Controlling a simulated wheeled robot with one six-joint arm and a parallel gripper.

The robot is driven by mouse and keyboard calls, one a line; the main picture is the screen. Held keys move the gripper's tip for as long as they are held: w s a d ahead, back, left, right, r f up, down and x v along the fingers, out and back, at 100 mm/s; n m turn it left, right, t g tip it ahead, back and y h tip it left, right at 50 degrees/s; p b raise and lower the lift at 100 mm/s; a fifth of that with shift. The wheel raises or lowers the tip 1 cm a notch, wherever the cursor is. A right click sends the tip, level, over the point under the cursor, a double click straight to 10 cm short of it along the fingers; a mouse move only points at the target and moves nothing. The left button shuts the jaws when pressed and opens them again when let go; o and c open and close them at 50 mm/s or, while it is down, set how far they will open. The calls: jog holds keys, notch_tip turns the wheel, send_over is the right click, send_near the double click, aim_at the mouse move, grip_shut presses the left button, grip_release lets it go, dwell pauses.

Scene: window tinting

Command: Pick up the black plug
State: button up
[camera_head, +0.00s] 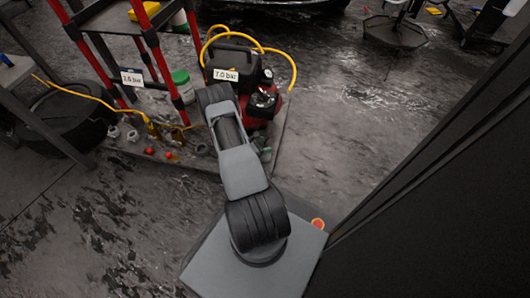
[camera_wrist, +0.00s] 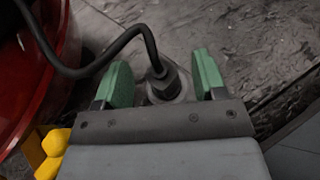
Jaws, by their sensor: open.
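In the wrist view the black plug (camera_wrist: 161,80) stands between the two green finger pads of my gripper (camera_wrist: 158,82). It has a black ribbed body, and a black cable leaves its top and bends away to the upper left. A grey round piece shows around its lower part, partly hidden by my gripper's body. The fingers are apart, with gaps visible on both sides of the plug. In the head view my arm reaches toward the red and black compressor, and the plug cannot be made out there.
A compressor (camera_head: 262,103) with a yellow hose and a "7.0 bar" sign stands close to my arm. Its red tank (camera_wrist: 25,75) and a yellow fitting (camera_wrist: 52,145) lie left of my gripper. A red-posted rack (camera_head: 172,75) stands at left. Open floor (camera_head: 345,130) lies to the right.

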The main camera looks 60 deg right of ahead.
jog(key=shift+s+d+f, duration=0.15)
jog(key=shift+s+d, duration=0.1)
jog(key=shift+d, duration=0.25)
jog(key=c, duration=1)
jog(key=shift+c, duration=0.2)
